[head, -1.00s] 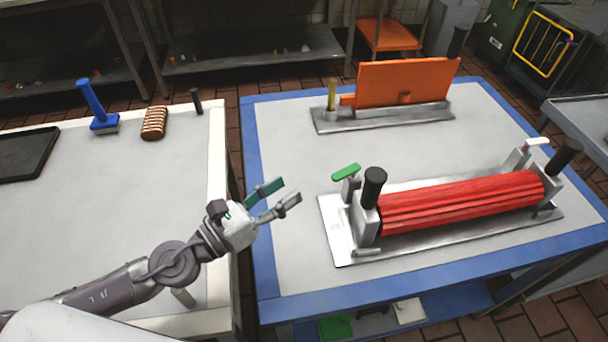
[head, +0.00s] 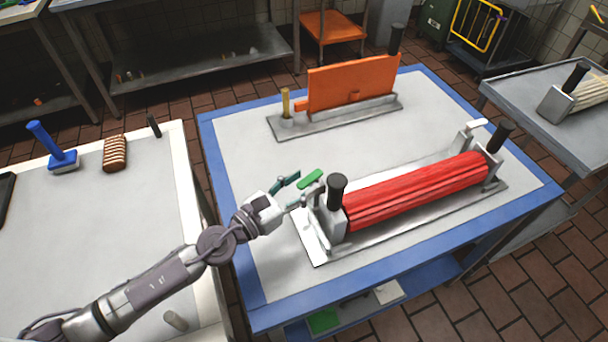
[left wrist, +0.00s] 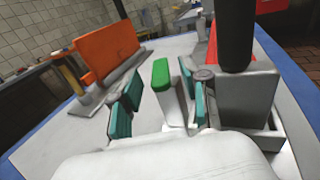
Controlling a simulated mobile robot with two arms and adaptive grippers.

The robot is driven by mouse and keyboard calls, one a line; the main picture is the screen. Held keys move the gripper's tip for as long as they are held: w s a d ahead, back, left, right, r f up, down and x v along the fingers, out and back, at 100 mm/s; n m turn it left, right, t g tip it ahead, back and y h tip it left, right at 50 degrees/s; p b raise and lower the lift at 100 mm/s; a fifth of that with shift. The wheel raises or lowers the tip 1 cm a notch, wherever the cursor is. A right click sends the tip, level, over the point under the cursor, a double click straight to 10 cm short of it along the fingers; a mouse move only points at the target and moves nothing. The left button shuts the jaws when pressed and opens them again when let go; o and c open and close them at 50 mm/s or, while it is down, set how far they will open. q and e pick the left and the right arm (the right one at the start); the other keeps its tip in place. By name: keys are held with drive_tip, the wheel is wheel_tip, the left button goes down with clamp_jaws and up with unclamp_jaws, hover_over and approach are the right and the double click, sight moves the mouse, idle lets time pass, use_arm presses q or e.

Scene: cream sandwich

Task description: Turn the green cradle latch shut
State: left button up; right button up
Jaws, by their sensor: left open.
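The green cradle latch (head: 311,179) sits at the left end of a metal cradle (head: 316,250), beside a black knob (head: 337,190). The cradle holds a ribbed red roller (head: 420,190). My left gripper (head: 291,192) is open and empty, just left of the latch in the head view. A white latch (head: 476,124) is at the cradle's far end. My right gripper is not in view.
The blue-edged table (head: 225,142) also bears an upright orange panel (head: 352,84) on a metal base at the back. A white table (head: 100,230) on the left bears a blue-handled brush (head: 50,146) and a brown ribbed object (head: 115,153). The blue-edged table's front left is clear.

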use_arm(q)
drive_tip(key=shift+w+d, duration=0.4)
clamp_jaws()
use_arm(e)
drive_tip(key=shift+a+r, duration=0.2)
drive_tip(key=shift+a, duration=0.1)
